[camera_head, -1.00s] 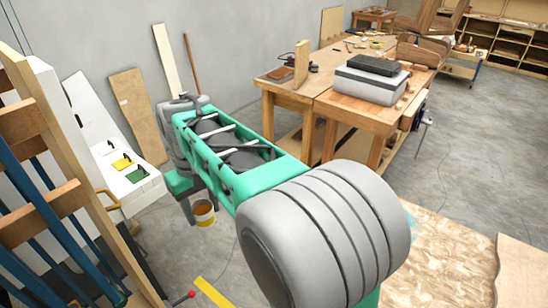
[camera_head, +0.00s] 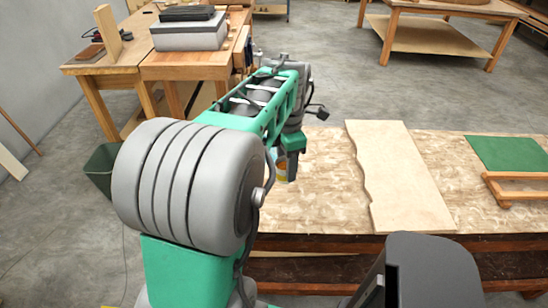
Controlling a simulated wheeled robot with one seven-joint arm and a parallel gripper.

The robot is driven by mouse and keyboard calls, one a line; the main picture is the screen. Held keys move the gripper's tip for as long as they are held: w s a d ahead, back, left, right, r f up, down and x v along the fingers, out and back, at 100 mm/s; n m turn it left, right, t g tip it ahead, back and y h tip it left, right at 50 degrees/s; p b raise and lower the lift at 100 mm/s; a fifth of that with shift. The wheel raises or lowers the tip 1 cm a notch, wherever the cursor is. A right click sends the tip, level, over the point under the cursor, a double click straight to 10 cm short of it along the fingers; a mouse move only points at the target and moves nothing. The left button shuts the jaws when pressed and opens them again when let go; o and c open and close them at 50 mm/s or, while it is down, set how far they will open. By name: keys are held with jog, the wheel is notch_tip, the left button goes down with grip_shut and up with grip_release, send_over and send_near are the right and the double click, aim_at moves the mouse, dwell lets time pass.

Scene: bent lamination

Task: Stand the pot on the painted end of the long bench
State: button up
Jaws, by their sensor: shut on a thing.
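The pot shows against the left part of the long bench (camera_head: 308,200), which has a mottled chipboard top. I cannot tell how far the pot is above that top. A green patch (camera_head: 497,153) covers part of the bench top at the right, away from my gripper.
A pale board (camera_head: 395,170) with one wavy edge lies across the bench top, between pot and green patch. A wooden frame (camera_head: 515,185) lies at the near edge of the patch. A workbench (camera_head: 190,65) carries a grey case (camera_head: 188,35). A dark bin (camera_head: 103,170) stands left.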

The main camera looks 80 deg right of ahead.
jog(key=shift+s+d+f, duration=0.15)
jog(key=shift+s, duration=0.35)
jog(key=w+d+f+p, duration=0.1)
jog(key=w+d+f, duration=0.1)
jog(key=d+f, duration=0.1)
jog(key=w+d+f+p, duration=0.1)
jog(key=w+d+f, duration=0.2)
jog(key=d, duration=0.1)
jog(key=w+d+f+p, duration=0.1)
jog(key=w+d+f, duration=0.1)
jog(key=d+f, duration=0.2)
jog(key=shift+w+d, duration=0.25)
jog(key=shift+d, duration=0.05)
notch_tip(320, 180, down, 3)
jog(key=shift+r+p, duration=0.1)
jog(key=shift+p, duration=0.3)
jog(key=shift+f, duration=0.25)
jog(key=o, duration=1.4)
